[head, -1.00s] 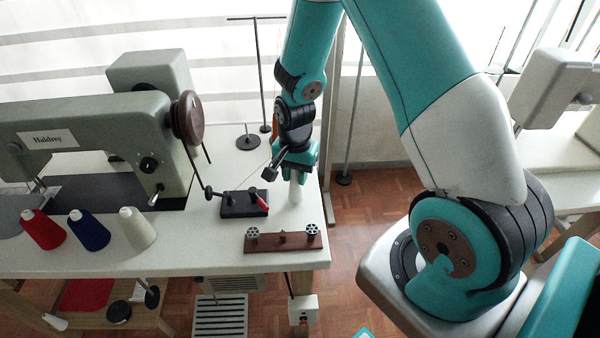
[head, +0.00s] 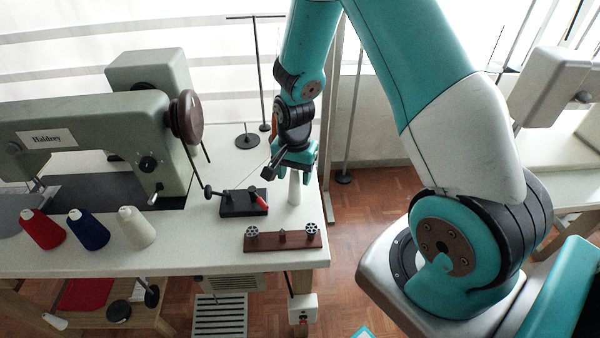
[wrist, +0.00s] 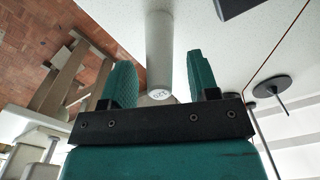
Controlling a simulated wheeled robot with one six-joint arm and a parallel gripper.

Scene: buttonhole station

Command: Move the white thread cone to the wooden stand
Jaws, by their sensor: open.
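A tall, slim white cone or tube (head: 294,190) stands upright near the table's right end. My gripper (head: 296,172) is right above it, open, pointing down. In the wrist view the fingers (wrist: 160,64) lie either side of the white piece (wrist: 160,40), whose numbered end faces the palm; I cannot tell whether they touch it. A shorter cream-white thread cone (head: 136,228) stands in a row with other cones; I cannot tell which is the task's cone.
Red (head: 42,229) and blue (head: 89,230) cones stand at the front left. A sewing machine (head: 90,130) fills the left. A black block with a red part (head: 240,204) sits just left of my gripper, and a black rod stand (head: 248,141) behind. The floor is right of the table.

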